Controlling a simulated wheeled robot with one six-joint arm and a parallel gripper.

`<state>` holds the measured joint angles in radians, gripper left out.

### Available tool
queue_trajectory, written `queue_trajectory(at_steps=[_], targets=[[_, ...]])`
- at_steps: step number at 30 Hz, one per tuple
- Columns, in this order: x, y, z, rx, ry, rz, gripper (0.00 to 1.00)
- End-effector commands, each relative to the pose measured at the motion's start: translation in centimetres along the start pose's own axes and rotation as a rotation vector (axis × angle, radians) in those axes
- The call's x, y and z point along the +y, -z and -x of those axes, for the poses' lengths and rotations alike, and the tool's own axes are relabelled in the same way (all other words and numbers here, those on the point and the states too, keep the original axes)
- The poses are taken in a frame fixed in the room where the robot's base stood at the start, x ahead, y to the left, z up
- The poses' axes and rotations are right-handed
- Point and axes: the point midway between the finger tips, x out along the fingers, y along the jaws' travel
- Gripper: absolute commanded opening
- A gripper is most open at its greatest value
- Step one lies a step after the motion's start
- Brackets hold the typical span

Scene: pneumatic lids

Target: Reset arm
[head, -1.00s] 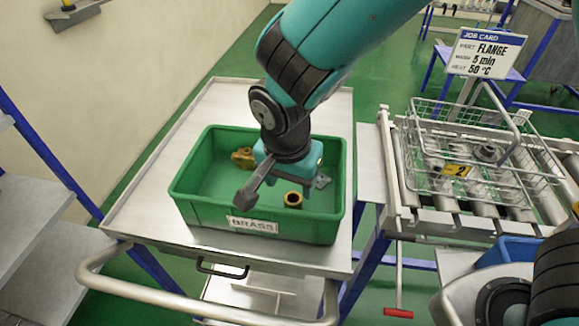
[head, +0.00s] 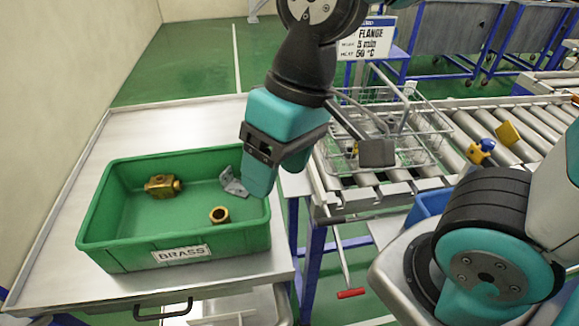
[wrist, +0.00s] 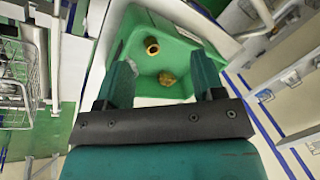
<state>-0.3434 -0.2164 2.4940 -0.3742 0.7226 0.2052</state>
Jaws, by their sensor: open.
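My gripper (head: 280,170) is open and empty, pointing down at the right edge of the green BRASS bin (head: 168,258), above its rim. In the wrist view my gripper (wrist: 163,75) shows two teal fingers well apart with nothing between them. The wrist view also shows the ring (wrist: 152,46) and the fitting (wrist: 167,78) beyond the fingers. My arm hides part of the wire basket (head: 420,150).
The bin stands on a metal cart (head: 70,285). A blue-yellow part (head: 481,151) and a yellow block (head: 508,133) are on the rollers. A blue bin (head: 425,208) is below.

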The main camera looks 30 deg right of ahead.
Motion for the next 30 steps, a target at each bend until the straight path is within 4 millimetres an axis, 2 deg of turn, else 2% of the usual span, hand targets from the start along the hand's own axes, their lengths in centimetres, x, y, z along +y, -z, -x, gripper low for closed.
queue_trajectory(at_steps=[3,6,30], targets=[[-0.5,-1.9,0.8,0.024,0.046,0.148,0.62],[-0.7,-2.4,0.9,0.031,0.060,0.205,0.62],[-0.8,-2.4,0.9,0.030,0.061,0.211,0.62]])
